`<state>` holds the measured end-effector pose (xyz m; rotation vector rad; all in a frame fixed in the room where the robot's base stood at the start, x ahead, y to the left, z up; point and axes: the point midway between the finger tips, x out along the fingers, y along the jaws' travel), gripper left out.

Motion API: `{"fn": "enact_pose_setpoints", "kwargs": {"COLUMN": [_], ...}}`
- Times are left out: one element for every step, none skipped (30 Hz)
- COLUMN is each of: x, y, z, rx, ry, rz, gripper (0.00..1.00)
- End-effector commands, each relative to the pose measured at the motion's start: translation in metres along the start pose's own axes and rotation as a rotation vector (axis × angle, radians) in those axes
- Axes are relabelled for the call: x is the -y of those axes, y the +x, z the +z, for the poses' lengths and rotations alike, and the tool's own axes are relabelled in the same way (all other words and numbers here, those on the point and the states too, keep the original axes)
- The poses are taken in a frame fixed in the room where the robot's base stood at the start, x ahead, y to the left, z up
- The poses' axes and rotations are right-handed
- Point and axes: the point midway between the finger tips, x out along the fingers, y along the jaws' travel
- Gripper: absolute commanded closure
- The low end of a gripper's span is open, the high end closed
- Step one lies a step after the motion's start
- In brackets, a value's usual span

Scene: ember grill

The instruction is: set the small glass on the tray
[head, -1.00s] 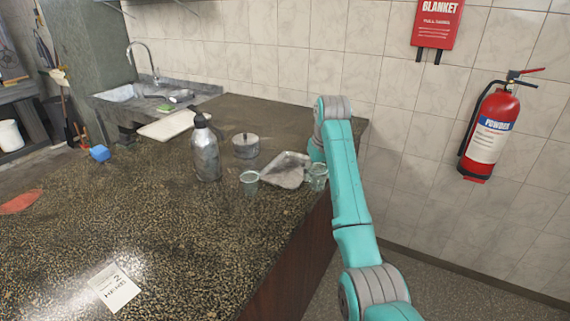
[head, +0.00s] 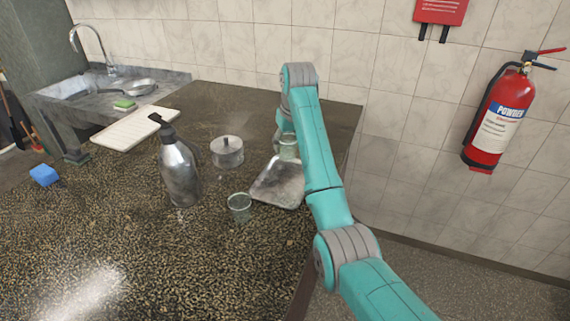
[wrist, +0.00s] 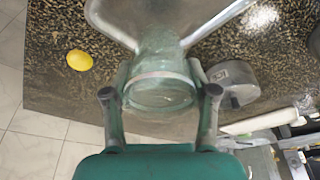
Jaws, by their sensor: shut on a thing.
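My gripper (wrist: 160,92) is shut on a clear glass (wrist: 162,70), one finger on each side of it. In the head view that glass (head: 288,146) shows at the far end of the grey metal tray (head: 272,187), partly behind my arm. The tray (wrist: 190,12) also shows beyond the glass in the wrist view. I cannot tell whether the glass touches the tray. A second clear glass (head: 239,207) stands on the counter by the tray's near left corner. Which glass is smaller is hard to tell. The tray's right edge is partly hidden by my arm.
A lidded metal pot (head: 227,152) stands left of the tray, with a metal pump bottle (head: 179,170) farther left. A white board (head: 135,128) lies near the sink. A lemon (wrist: 79,60) shows in the wrist view. The front left of the counter (head: 110,235) is clear.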

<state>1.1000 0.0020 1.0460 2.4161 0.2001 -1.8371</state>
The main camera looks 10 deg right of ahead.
Motion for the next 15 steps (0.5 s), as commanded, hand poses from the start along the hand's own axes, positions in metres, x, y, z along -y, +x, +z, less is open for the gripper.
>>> {"fn": "enact_pose_setpoints", "kwargs": {"x": [0.000,0.000,0.000,0.000,0.000,0.000,0.000,0.000,0.000,0.000,0.000,0.000,0.000,0.000,0.000], "y": [0.009,0.014,0.020,0.024,0.026,0.029,0.030,0.032,0.035,0.037,0.040,0.045,0.049,0.052,0.057], "z": [0.003,0.004,0.006,0.007,0.007,0.008,0.008,0.009,0.010,0.010,0.011,0.013,0.014,0.015,0.016], "rx": [0.001,0.002,0.002,0.001,0.000,-0.001,-0.001,-0.001,0.000,0.000,0.001,0.001,0.001,0.001,0.001], "ry": [0.000,0.000,0.000,0.000,0.000,0.000,0.000,0.000,0.000,0.000,0.000,0.000,0.000,0.000,0.000], "rz": [0.000,0.000,0.000,0.000,0.000,0.000,0.000,0.000,0.000,0.000,0.000,0.000,0.000,0.000,0.000], "gripper": [0.86,0.86,0.86,0.86,0.86,0.86,0.86,0.86,0.86,0.86,0.86,0.86,0.86,0.86,0.86]}}
